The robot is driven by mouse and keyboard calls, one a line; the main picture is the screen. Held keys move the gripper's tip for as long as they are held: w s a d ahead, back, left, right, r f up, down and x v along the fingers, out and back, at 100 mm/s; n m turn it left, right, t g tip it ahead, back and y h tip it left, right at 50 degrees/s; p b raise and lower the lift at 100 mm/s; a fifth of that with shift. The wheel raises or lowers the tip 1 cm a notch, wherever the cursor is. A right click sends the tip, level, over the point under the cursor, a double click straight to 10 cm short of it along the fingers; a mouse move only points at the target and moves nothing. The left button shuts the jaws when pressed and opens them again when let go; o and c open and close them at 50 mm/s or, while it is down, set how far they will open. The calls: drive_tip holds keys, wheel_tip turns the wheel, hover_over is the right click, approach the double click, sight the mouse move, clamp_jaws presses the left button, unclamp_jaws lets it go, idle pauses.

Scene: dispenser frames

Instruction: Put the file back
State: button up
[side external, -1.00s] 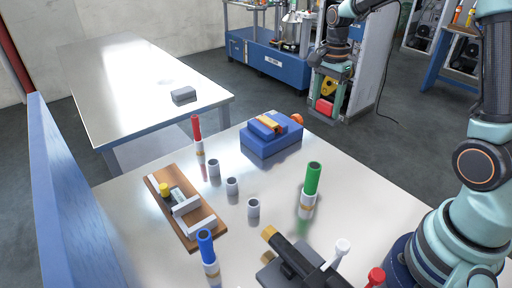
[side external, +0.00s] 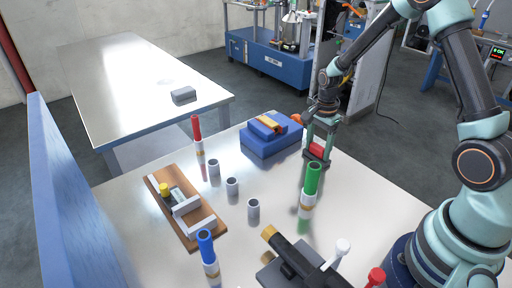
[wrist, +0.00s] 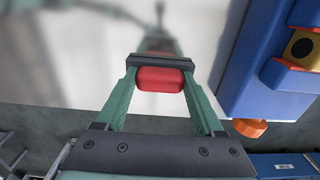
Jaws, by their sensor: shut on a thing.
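My gripper (side external: 317,152) is shut on a red rounded piece (side external: 316,149), low over the far right part of the metal table. In the wrist view the red piece (wrist: 160,79) sits between my two green fingers, with a dark bar just beyond it. I cannot tell whether the red piece is part of a file. Whether it touches the table is unclear. A blue block (side external: 270,140) with a yellow-orange part on top stands left of my gripper; it also shows in the wrist view (wrist: 262,75).
Upright pieces with red (side external: 196,128), green (side external: 312,180) and blue (side external: 206,245) tops stand on the table. Grey cups (side external: 232,187) and a wooden board (side external: 185,210) lie between them. A black device (side external: 300,262) is at the front. An orange knob (wrist: 250,127) juts from the blue block.

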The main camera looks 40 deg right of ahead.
sight(318, 146)
drive_tip(key=o, duration=1.2)
drive_tip(key=shift+f, duration=0.1)
wheel_tip(318, 146, up, 11)
drive_tip(key=s+a+r+n+t, duration=0.5)
drive_tip(key=s+a+r+n, duration=0.5)
drive_tip(key=n, duration=0.8)
drive_tip(key=shift+s+a+r+t, duration=0.3)
drive_tip(key=shift+s+r, duration=0.45)
drive_tip(key=shift+r, duration=0.5)
